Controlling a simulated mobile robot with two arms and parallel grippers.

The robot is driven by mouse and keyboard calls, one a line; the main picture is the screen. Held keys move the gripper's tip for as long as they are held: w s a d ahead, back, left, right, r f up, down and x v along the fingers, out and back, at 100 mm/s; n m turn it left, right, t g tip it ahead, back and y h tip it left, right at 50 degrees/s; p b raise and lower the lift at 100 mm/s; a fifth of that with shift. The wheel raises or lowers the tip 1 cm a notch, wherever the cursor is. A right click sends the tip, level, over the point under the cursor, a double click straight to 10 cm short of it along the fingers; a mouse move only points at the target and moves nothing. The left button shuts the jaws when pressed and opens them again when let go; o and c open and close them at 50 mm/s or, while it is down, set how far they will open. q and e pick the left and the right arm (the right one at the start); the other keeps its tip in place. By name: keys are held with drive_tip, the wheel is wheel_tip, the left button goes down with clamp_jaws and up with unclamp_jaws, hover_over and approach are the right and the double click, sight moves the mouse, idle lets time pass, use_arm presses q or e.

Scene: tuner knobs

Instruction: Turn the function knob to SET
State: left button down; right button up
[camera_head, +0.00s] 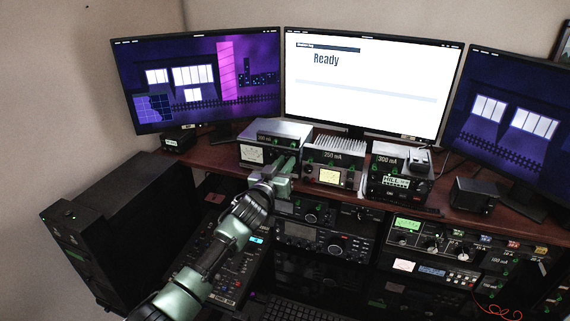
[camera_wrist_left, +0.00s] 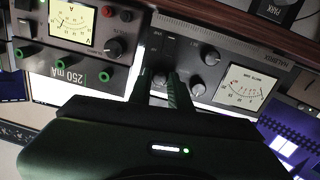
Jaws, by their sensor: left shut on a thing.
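The tuner (camera_head: 252,154) is a grey box with a meter at its left, standing on the desk shelf below the left and middle monitors. In the left wrist view the tuner's front (camera_wrist_left: 235,62) appears rotated, with a lit meter (camera_wrist_left: 243,87) and two dark knobs showing, an upper knob (camera_wrist_left: 210,55) and a lower knob (camera_wrist_left: 196,88). My left gripper (camera_head: 285,166) is at the right part of the tuner's front. In the left wrist view its fingers (camera_wrist_left: 160,76) are shut on a knob beside these two. My right gripper is not in view.
A 250 mA meter unit (camera_head: 333,175) stands close to the tuner's right, and a 300 mA unit (camera_head: 397,185) further right. Monitors (camera_head: 365,85) stand behind. Radio gear (camera_head: 325,240) fills the rack below the shelf.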

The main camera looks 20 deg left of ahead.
use_arm(q)
drive_tip(key=shift+m, duration=3.7)
drive_tip(key=c, duration=1.3)
unclamp_jaws()
drive_tip(key=shift+s, duration=0.15)
